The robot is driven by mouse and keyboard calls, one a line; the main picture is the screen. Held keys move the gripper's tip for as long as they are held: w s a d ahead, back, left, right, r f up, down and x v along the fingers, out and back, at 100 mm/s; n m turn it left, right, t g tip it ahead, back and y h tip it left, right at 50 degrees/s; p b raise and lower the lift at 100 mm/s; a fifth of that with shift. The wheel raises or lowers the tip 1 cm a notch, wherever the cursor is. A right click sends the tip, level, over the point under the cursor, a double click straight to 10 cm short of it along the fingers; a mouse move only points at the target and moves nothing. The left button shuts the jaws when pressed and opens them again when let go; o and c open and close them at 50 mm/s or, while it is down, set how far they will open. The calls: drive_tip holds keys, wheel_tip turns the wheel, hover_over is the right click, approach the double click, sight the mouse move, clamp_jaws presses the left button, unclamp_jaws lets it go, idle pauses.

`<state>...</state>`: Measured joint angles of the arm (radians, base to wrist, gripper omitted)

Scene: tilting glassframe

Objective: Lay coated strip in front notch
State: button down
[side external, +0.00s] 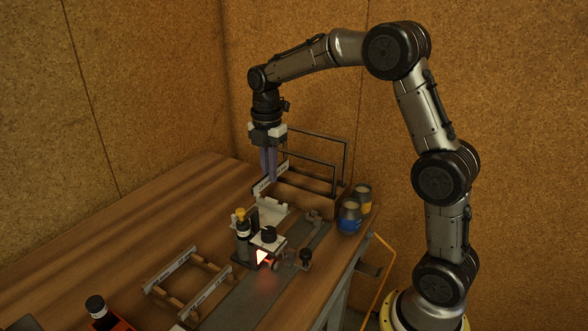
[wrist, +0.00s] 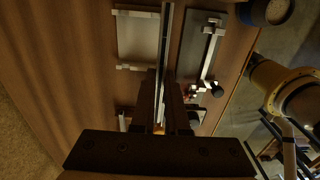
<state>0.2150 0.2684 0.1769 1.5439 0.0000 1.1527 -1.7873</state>
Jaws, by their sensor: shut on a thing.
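My gripper (side external: 268,178) points straight down at the back of the bench, its fingers shut on a pale, labelled strip (side external: 262,188). The strip is level, on edge, beside a wooden holder with dark wire hoops (side external: 300,192); I cannot tell whether it touches the holder. In the wrist view the strip (wrist: 165,50) is a thin light line running up from between my dark fingers (wrist: 163,95). A low wooden rack (side external: 190,284) stands at the front left with labelled pale strips across it. I cannot make out its notches or which strip is coated.
A pale tray (side external: 270,213) lies in mid-bench. In front of it stand a device with a glowing opening (side external: 263,257) and a yellow-topped bottle (side external: 241,224). Two jars (side external: 349,217) stand near the right edge. A red bin (side external: 108,322) is at front left. Left bench is clear.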

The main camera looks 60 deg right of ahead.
drive_tip(key=shift+w+d+f, duration=0.1)
drive_tip(key=shift+w+f, duration=0.1)
drive_tip(key=shift+f, duration=0.5)
drive_tip(key=shift+w+d+f, duration=0.1)
drive_tip(key=shift+w+f, duration=0.15)
drive_tip(key=shift+f, duration=0.4)
drive_tip(key=shift+w+f, duration=0.2)
drive_tip(key=shift+f, duration=0.5)
drive_tip(key=shift+f, duration=2.9)
drive_tip(key=shift+f, duration=1.1)
drive_tip(key=c, duration=0.8)
unclamp_jaws()
drive_tip(key=shift+c, duration=0.2)
wheel_tip(320, 180, up, 14)
